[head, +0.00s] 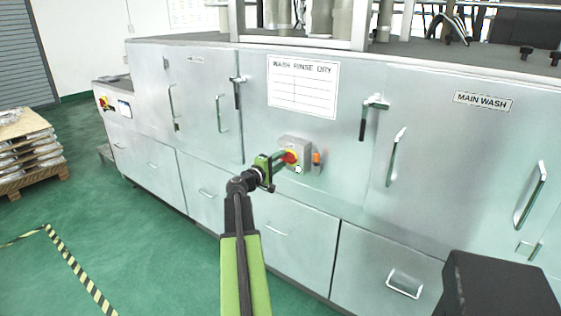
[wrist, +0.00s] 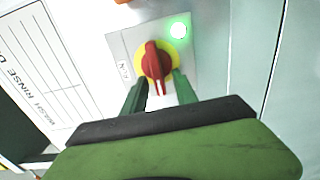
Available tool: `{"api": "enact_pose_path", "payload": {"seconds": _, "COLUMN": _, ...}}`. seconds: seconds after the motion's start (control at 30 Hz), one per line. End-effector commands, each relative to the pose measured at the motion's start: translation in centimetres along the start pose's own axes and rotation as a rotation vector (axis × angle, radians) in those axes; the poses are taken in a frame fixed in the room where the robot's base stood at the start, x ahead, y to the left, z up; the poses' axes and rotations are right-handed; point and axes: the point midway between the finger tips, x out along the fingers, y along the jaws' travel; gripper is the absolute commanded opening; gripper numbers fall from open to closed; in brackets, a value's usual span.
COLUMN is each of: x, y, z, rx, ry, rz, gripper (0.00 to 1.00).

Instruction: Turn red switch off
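The red switch (wrist: 155,60) is a rotary knob on a yellow disc, set on a grey plate with a small label. In the wrist view its bar runs roughly up and down, and a green lamp (wrist: 179,30) glows beside it. The switch also shows in the head view (head: 290,157) on a box on the machine front. My gripper (wrist: 158,84) is right in front of the knob, its green fingers apart on either side of the bar's lower end, with gaps visible. In the head view my gripper (head: 277,163) partly covers the switch.
An orange part (head: 316,158) sits just right of the switch box. A wash chart (head: 302,87) is above it, and door handles (head: 372,118) stick out nearby. Another red-and-yellow switch (head: 105,103) is at the far left. A loaded pallet (head: 28,155) stands on the green floor.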

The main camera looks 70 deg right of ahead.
Motion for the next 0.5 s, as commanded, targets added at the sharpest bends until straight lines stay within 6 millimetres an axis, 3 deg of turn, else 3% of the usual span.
{"api": "enact_pose_path", "payload": {"seconds": 0.23, "x": -1.4, "y": 0.0, "z": 0.1, "rx": 0.0, "ry": 0.001, "rz": 0.001, "gripper": 0.35}}
{"api": "enact_pose_path", "payload": {"seconds": 0.5, "x": -8.7, "y": 0.0, "z": 0.2, "rx": 0.0, "ry": 0.004, "rz": 0.001, "gripper": 0.35}}
